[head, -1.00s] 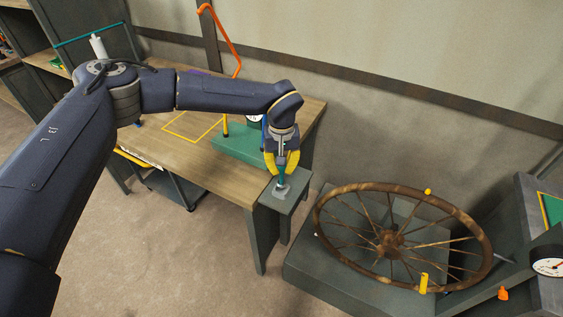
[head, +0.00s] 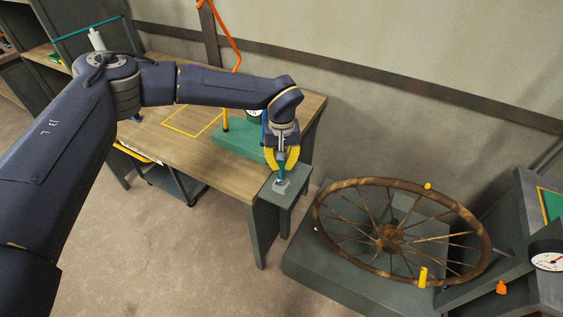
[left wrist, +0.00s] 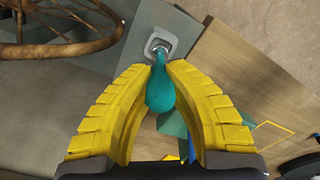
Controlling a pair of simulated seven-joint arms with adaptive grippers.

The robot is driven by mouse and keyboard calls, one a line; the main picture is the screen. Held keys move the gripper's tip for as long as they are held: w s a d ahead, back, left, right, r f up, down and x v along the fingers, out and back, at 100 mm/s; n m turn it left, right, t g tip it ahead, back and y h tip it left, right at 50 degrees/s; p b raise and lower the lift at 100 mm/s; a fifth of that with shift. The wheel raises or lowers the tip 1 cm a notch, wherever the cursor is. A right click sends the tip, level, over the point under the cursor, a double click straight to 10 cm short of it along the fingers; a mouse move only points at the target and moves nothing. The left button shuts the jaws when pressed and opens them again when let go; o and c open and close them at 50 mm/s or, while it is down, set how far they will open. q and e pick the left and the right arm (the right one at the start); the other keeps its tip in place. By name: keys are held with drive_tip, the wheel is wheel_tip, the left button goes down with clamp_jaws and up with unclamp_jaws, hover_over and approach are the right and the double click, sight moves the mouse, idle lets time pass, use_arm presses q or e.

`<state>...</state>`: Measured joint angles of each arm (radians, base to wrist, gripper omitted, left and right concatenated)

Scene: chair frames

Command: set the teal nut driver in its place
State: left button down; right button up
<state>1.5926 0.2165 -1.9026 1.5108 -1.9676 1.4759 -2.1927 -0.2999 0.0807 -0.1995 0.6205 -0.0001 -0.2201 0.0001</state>
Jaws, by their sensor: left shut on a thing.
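My left gripper (head: 281,165) has yellow fingers and is shut on the teal nut driver (head: 281,174) above a small grey stand (head: 296,190). In the left wrist view the teal nut driver (left wrist: 160,88) lies between the fingertips of my left gripper (left wrist: 160,68). The driver's far end meets a light grey square holder (left wrist: 160,44) on the stand; the holder also shows in the head view (head: 281,187). I cannot tell how deep the driver sits in it. My right gripper is not in view.
A wooden workbench (head: 215,160) with a green block (head: 235,142) and a yellow outlined square (head: 193,119) is left of the stand. A large spoked wheel (head: 390,238) rests on a grey plinth (head: 335,270) at the right. A dial gauge (head: 547,255) is at the far right.

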use_arm(q)
drive_tip(key=shift+f, duration=1.4)
drive_tip(key=c, duration=1.4)
unclamp_jaws()
wheel_tip(320, 180, up, 12)
drive_tip(key=shift+s+r, duration=0.1)
